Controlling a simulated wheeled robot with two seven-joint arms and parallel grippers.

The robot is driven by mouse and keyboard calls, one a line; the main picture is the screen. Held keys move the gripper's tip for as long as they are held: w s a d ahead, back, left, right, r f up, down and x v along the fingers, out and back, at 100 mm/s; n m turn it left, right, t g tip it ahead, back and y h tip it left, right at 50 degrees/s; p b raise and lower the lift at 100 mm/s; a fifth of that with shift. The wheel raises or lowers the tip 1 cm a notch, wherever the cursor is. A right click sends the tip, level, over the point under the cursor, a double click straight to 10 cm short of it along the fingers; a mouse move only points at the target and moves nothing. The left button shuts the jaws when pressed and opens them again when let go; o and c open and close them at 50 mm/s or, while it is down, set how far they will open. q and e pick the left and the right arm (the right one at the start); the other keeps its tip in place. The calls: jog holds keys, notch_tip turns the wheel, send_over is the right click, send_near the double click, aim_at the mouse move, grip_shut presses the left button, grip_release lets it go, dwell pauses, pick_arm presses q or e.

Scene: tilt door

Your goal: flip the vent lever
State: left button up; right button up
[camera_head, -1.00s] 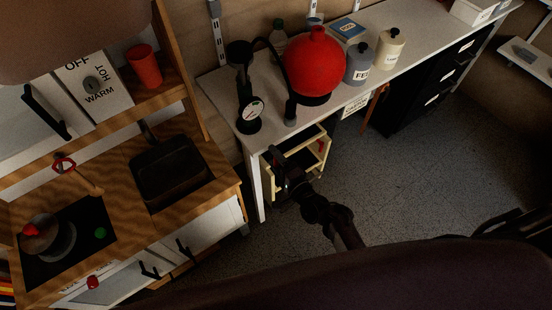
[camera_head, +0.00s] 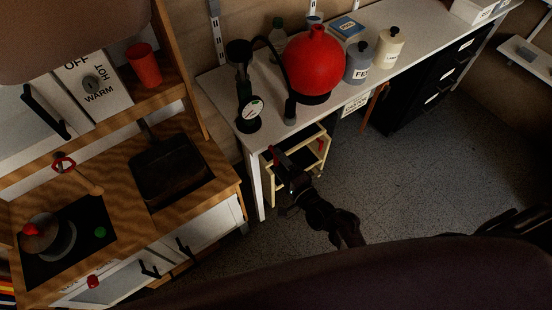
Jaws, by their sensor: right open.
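I cannot clearly make out a vent lever. A small red part (camera_head: 321,145) shows on the cream open-framed unit (camera_head: 324,164) under the white table; I cannot tell whether it is the lever. My right gripper (camera_head: 284,168) is open, with its dark fingers pointing up and left in front of this unit, below the table's front edge. It hides part of the unit, and no object shows between its fingers. I cannot tell whether it touches the frame. My left gripper is not in view.
The white table (camera_head: 408,52) carries a red round vessel (camera_head: 314,62), a black pump with a gauge (camera_head: 250,108) and bottles. A wooden play kitchen (camera_head: 215,200) stands at left. Black drawers (camera_head: 410,100) stand under the table. Grey floor (camera_head: 420,180) is clear right of my arm.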

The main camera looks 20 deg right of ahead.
jog(key=v, duration=0.5)
jog(key=shift+s, duration=0.15)
jog(key=s+a+f+n+g+h, duration=0.1)
jog(key=s+f+n+g, duration=0.4)
jog(key=f, duration=0.5)
jog(key=s+a+f+n+g+h, duration=0.1)
jog(key=s+f+n+g, duration=0.2)
jog(key=s+f, duration=0.65)
jog(key=s+d+f+n+g+h, duration=0.2)
jog(key=s+d+f+n+g, duration=0.2)
jog(key=s, duration=0.6)
jog(key=s+d+f+n+g+h, duration=0.2)
jog(key=s+d+f+n+g, duration=0.2)
jog(key=s+d+f, duration=0.2)
jog(key=s+f, duration=0.2)
jog(key=s, duration=0.1)
jog(key=shift+s+n, duration=0.4)
jog(key=shift+f, duration=0.15)
